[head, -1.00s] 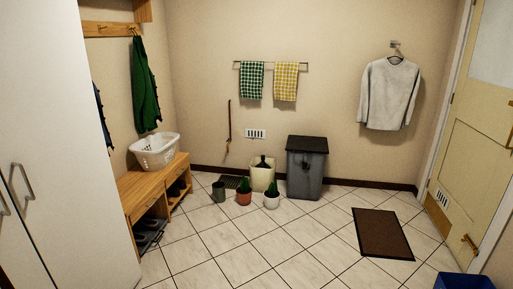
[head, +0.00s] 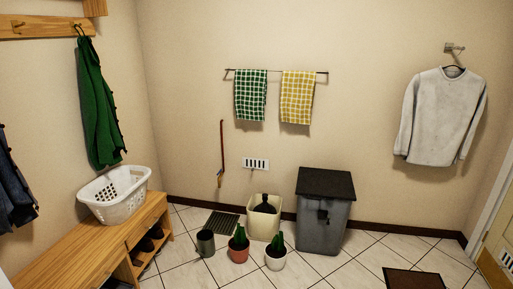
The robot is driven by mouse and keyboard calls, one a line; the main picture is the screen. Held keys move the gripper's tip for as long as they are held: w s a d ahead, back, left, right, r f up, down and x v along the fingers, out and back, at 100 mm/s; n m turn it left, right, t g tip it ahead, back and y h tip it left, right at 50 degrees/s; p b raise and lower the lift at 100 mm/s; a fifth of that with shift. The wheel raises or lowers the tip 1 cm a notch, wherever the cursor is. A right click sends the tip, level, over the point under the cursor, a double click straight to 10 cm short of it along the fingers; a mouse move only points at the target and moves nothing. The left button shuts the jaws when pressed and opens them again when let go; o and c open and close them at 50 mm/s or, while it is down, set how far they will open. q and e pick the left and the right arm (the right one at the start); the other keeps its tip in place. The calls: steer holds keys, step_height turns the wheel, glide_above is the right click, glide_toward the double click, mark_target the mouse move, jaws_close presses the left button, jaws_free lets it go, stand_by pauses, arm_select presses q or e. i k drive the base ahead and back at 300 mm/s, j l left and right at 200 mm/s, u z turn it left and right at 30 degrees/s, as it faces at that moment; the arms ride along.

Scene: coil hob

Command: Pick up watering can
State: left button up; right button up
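A small dark grey-green can-like vessel (head: 205,244) stands on the tiled floor, left of two potted cactuses; it may be the watering can, but I cannot make out a spout or handle. A cream bin (head: 263,222) behind the pots holds a dark object (head: 266,204) with a narrow top, whose lower part is hidden. Neither of my grippers shows in the head view.
A red-potted cactus (head: 239,252) and a white-potted cactus (head: 275,259) stand beside the vessel. A grey lidded bin (head: 322,226) is to their right. A wooden bench (head: 95,245) with a white basket (head: 115,197) lines the left. A brown mat (head: 412,280) lies at right.

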mark_target(205, 237)
steer(key=i+u, duration=0.15)
steer(key=i, duration=0.3)
steer(key=i+l+u, duration=0.15)
steer(key=i, duration=0.3)
steer(key=i+l+u, duration=0.15)
steer(key=i, duration=0.3)
steer(key=i+l+u, duration=0.1)
steer(key=i, duration=0.35)
steer(key=l, duration=0.1)
